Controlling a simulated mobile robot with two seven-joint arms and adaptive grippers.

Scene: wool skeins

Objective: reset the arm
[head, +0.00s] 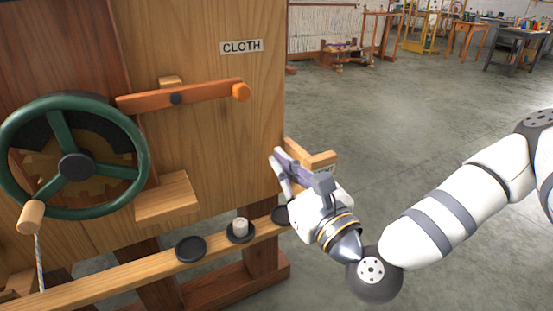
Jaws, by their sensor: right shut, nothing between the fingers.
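My right gripper (284,170) shows at the middle of the head view, at the right end of the wooden machine. Its fingers are shut with nothing between them. It is in front of a small wooden bracket (319,160) with a partly hidden label; I cannot tell whether they touch. My right arm (440,219) reaches in from the right edge, bent at a dark round joint. My left gripper is not in view.
The wooden machine (215,75) carries a green handwheel (139,142), an orange lever (205,92) and a CLOTH label (241,47). A front rail (110,270) holds dark round discs (190,248), one with a white peg (240,227). The floor (400,110) behind my arm is clear.

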